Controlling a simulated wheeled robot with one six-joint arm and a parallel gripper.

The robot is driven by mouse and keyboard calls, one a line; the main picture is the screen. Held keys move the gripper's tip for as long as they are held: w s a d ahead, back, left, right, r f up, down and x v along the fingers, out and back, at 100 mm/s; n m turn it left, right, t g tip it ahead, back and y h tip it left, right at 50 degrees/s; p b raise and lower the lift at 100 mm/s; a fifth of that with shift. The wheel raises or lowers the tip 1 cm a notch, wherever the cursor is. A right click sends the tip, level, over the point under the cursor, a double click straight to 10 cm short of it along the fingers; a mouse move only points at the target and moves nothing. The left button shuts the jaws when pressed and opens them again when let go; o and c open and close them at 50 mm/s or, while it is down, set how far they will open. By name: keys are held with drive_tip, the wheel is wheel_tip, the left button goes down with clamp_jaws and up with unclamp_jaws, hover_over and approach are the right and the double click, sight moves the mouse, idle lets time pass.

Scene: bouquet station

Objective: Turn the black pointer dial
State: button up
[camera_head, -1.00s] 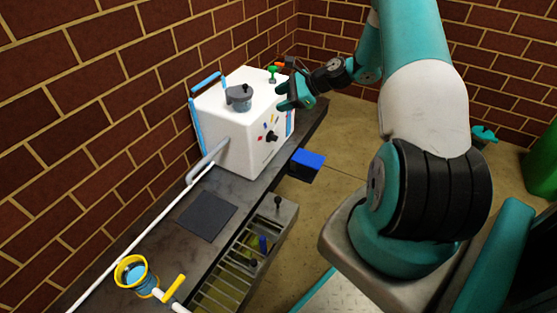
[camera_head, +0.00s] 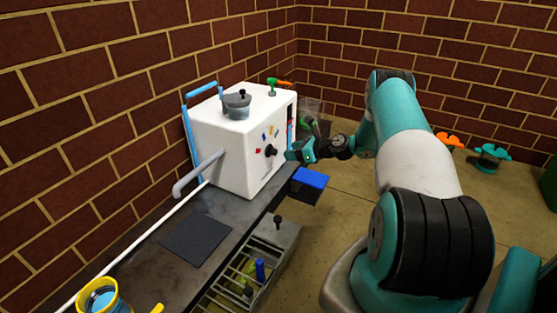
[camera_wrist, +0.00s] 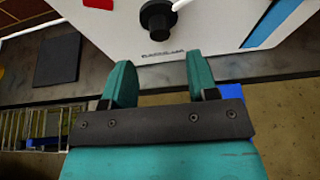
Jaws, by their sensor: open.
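The black pointer dial (camera_head: 271,151) sits on the front face of the white box-shaped machine (camera_head: 228,150). Coloured marks surround it above and to the left. In the wrist view the dial (camera_wrist: 157,18) shows at the top, with a white pointer line at its upper right. My gripper (camera_head: 292,153) is in front of that face, just right of the dial in the head view. In the wrist view my gripper (camera_wrist: 160,75) has its two teal fingers apart with nothing between them. The dial lies beyond the fingertips, roughly in line with the gap.
A grey pot (camera_head: 237,106) and a green tap-like part (camera_head: 272,86) are on the machine's top. A grey pipe (camera_head: 198,172) sticks out at its left. A blue box (camera_head: 310,180) juts out below right. A dark mat (camera_head: 196,239) lies on the bench beside a wire rack (camera_head: 238,280).

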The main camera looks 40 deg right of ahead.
sight(276, 152)
drive_tip(key=b+x, duration=0.2)
drive_tip(key=x, duration=0.4)
drive_tip(key=shift+w+f+b, duration=0.15)
drive_tip(key=shift+w+b, duration=0.2)
drive_tip(key=shift+b, duration=0.05)
drive_tip(key=shift+a, duration=0.15)
drive_tip(key=c, duration=0.9)
